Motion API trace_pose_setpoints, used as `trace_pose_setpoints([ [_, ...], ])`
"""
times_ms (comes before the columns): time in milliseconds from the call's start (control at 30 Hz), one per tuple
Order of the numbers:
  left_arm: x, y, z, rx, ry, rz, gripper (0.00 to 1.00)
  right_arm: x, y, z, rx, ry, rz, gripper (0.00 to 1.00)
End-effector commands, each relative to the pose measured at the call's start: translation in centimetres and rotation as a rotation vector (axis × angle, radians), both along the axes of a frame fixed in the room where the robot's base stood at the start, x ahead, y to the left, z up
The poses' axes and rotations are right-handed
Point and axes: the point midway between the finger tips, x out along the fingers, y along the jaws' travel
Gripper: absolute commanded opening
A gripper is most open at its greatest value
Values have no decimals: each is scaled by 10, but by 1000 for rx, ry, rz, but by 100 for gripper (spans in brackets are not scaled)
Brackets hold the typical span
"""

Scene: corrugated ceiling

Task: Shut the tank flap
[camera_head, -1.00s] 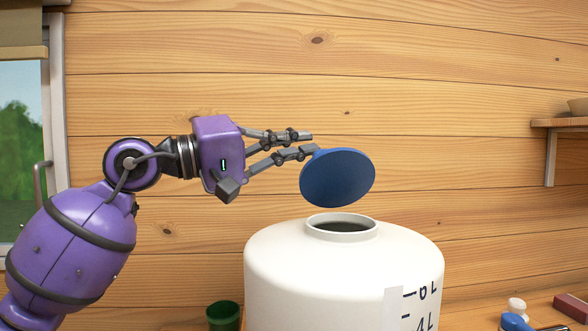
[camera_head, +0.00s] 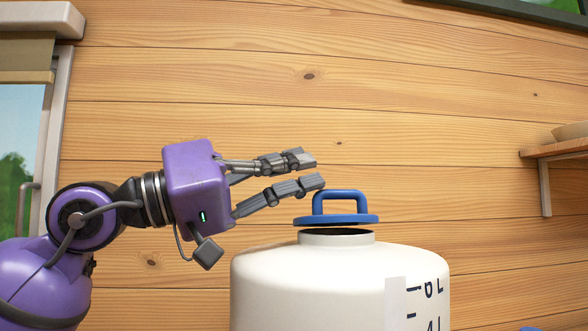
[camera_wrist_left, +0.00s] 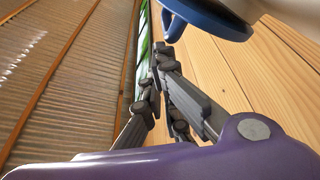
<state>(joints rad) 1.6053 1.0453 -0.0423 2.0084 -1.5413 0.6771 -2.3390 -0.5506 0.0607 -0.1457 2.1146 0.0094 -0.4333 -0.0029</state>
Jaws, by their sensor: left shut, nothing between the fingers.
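The tank (camera_head: 340,275) is a white round container with dark volume marks and a short neck. Its flap (camera_head: 337,219) is a blue disc with a loop handle. The flap lies nearly level just above the neck, with a thin gap and the dark opening below it. My left gripper (camera_head: 316,170) is shut and empty, its fingers just above the handle's left end; I cannot tell whether they touch it. In the left wrist view the flap (camera_wrist_left: 212,16) is at the top, beyond the fingers (camera_wrist_left: 156,78). My right gripper is not in view.
A wooden plank wall (camera_head: 430,120) stands behind the tank. A wall shelf (camera_head: 555,151) with a bowl (camera_head: 572,131) is at the right. A window (camera_head: 22,140) is at the left.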

Motion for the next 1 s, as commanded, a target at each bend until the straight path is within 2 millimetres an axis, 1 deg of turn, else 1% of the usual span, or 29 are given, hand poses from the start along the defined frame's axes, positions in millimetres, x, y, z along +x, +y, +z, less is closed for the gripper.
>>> trace_pose_setpoints([
  [33,0,0,-4,1,0,1,0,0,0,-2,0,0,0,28],
  [200,-3,-1,-8,0,2,0,0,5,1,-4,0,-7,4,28],
  [467,-4,-1,-10,-2,2,0,0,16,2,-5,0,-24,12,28],
  [867,-4,-1,-10,-1,1,0,0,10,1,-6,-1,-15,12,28],
  [1000,-7,1,-2,0,-1,1,0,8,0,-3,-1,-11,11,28],
])
